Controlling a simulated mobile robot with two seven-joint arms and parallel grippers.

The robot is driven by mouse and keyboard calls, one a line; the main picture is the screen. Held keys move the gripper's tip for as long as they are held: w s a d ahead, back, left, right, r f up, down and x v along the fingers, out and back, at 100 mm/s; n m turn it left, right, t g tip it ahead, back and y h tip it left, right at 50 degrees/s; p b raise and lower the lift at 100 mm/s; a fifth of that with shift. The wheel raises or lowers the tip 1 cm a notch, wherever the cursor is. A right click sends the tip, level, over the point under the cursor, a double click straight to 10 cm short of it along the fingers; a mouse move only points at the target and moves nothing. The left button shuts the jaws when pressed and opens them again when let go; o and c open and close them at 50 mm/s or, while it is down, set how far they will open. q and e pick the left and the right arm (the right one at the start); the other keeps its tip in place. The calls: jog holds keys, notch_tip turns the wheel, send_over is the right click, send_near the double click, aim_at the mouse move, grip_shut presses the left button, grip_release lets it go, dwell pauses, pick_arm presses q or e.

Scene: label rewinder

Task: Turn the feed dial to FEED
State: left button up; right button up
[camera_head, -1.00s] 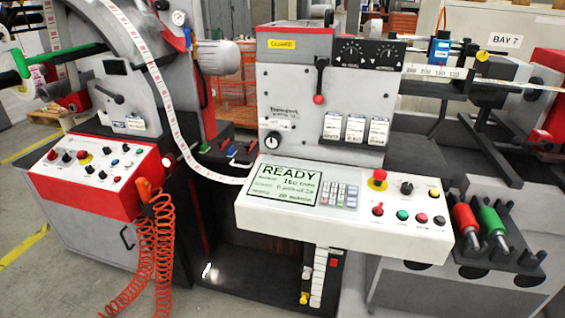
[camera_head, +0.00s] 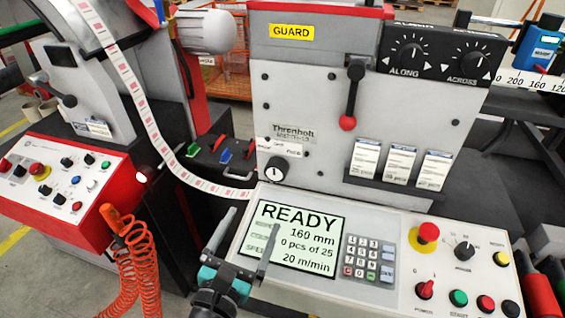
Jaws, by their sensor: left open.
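The feed dial (camera_head: 275,170) is a round black knob with a white mark, low on the left of the grey machine front. A small white label (camera_head: 281,147) sits just above it; its print is too small to read surely. My left gripper (camera_head: 253,217) comes up from the bottom, below the dial and in front of the screen's left edge. Its two grey fingers are spread apart with nothing between them. It appears apart from the dial. My right gripper is not in view.
The sloped console with the READY screen (camera_head: 292,236), keypad (camera_head: 368,259) and red mushroom button (camera_head: 428,232) lies below the dial. The printed label strip (camera_head: 150,120) curves down just left of it. A red-knobbed lever (camera_head: 350,95) hangs at upper right. Orange coiled hoses (camera_head: 140,260) hang at left.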

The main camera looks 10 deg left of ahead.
pick_arm(q)
jog(key=shift+w+r, duration=0.1)
jog(key=shift+r, duration=0.05)
jog(key=shift+w, duration=0.15)
jog(key=p, duration=0.2)
send_near(275, 175)
jog(key=shift+w+a+r, duration=0.1)
jog(key=shift+r, duration=0.15)
jog(key=w, duration=0.5)
jog(key=w+p, duration=0.1)
jog(key=w, duration=0.4)
jog(key=shift+d+f, duration=0.2)
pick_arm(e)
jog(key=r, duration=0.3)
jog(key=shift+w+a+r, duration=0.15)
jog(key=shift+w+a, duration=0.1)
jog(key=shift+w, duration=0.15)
pick_arm(q)
jog(key=shift+c, duration=0.4)
